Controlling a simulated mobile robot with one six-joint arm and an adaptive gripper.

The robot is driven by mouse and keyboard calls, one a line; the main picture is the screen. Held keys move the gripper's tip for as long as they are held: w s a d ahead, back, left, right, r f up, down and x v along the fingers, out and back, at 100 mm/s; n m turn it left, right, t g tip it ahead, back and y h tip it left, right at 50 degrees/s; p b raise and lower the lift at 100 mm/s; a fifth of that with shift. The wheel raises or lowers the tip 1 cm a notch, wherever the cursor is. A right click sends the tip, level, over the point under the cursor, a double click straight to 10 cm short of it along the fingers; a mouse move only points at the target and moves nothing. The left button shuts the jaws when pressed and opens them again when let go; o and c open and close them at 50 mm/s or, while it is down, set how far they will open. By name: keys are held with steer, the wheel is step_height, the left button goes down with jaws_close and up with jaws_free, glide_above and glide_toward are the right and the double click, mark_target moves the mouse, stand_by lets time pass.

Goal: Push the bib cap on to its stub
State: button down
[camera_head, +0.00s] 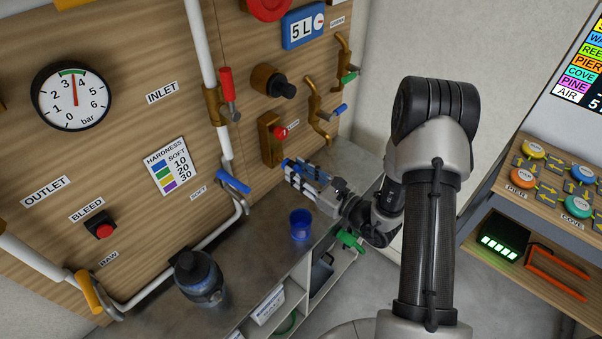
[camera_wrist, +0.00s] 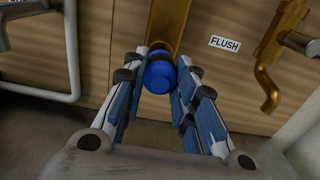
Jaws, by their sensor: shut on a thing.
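A round blue cap (camera_wrist: 160,78) sits between the fingertips of my gripper (camera_wrist: 163,66) in the wrist view. The gripper is shut on it, with one finger on each side. In the head view my gripper (camera_head: 291,171) is close to the wooden panel, just below a brass fitting (camera_head: 269,140). In the wrist view a brass piece (camera_wrist: 181,28) stands directly behind and above the cap. The stub is not clearly visible, and I cannot tell whether the cap touches it.
A brass tap (camera_wrist: 268,80) stands to the right of the FLUSH label (camera_wrist: 225,44). A blue cup (camera_head: 300,226) stands on the counter below my gripper. A dark round canister (camera_head: 198,278) stands further left. The counter (camera_head: 248,250) between them is bare.

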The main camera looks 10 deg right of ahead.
steer(key=shift+x, duration=1.05)
steer(key=c, duration=1.2)
jaws_free()
steer(key=shift+a, duration=0.1)
steer(key=v, duration=1.2)
